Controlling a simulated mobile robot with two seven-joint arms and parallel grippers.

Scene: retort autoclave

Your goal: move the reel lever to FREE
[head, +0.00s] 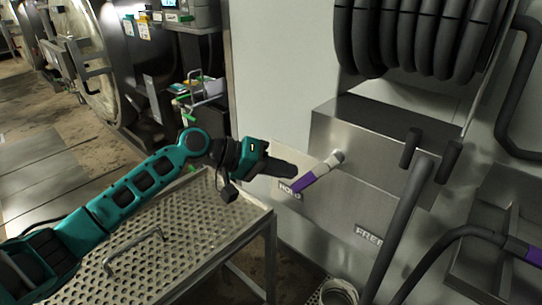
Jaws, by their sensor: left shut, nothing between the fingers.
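The reel lever (317,172) has a purple grip and a pale metal pivot end, on the front of a steel box under the hose reel. Its purple end points down-left to the HOLD label (289,191). The FREE label (369,235) sits lower and to the right. My left gripper (292,172) is shut, with its dark fingers just left of the lever's grip. Whether the fingertips touch the lever, I cannot tell. My right gripper is not in view.
A black hose (415,35) is coiled on the reel above. A hose and roller guides (428,155) stand right of the lever. A perforated steel table (185,225) lies below my left arm. A grey bin (505,225) is at the right.

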